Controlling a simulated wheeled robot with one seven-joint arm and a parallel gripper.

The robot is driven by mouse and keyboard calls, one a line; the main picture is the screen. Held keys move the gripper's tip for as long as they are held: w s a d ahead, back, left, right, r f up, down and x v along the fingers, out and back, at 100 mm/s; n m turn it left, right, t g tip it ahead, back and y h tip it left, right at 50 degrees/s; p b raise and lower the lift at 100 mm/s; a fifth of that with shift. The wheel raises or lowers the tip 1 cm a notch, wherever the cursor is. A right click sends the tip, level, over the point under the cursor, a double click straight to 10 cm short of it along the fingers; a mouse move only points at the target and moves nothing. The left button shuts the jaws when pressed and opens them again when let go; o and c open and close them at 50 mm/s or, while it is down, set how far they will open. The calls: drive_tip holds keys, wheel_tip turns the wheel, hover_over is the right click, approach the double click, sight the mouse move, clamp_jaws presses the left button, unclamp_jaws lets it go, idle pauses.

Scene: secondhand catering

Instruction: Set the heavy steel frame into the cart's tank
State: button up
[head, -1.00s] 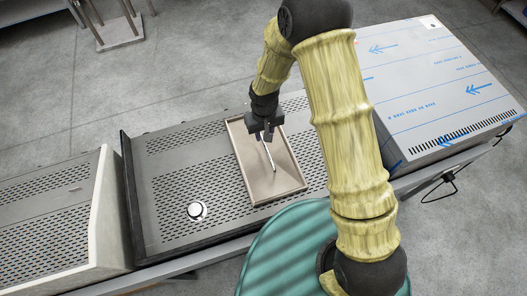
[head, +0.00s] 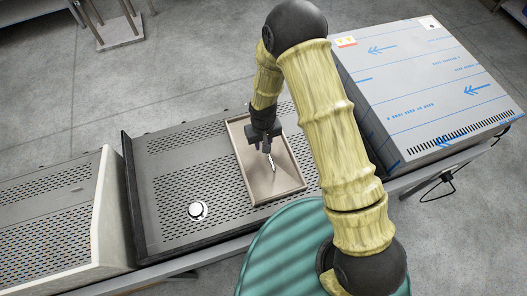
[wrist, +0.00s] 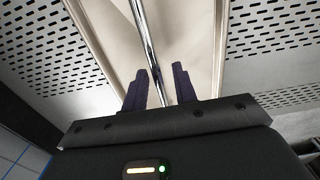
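A thin shiny metal rod (head: 273,164) shows inside a shallow beige rectangular tray-like tank (head: 293,193). The rod runs up the wrist view (wrist: 146,42) and passes between my fingers. I cannot tell whether it is part of the steel frame; no other frame is clearly visible. My gripper (head: 267,147) points down over the tank. In the wrist view its two dark fingers (wrist: 160,72) stand apart, with gaps beside the rod. My gripper hides the rod's upper part in the head view.
The tank sits in a perforated grey counter (head: 170,180) with a round white item (head: 198,210). A slatted unit (head: 45,225) stands left. A large film-covered steel box (head: 430,85) stands right. A green ribbed surface (head: 290,250) is in front.

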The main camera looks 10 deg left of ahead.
clamp_jaws()
idle(1.4)
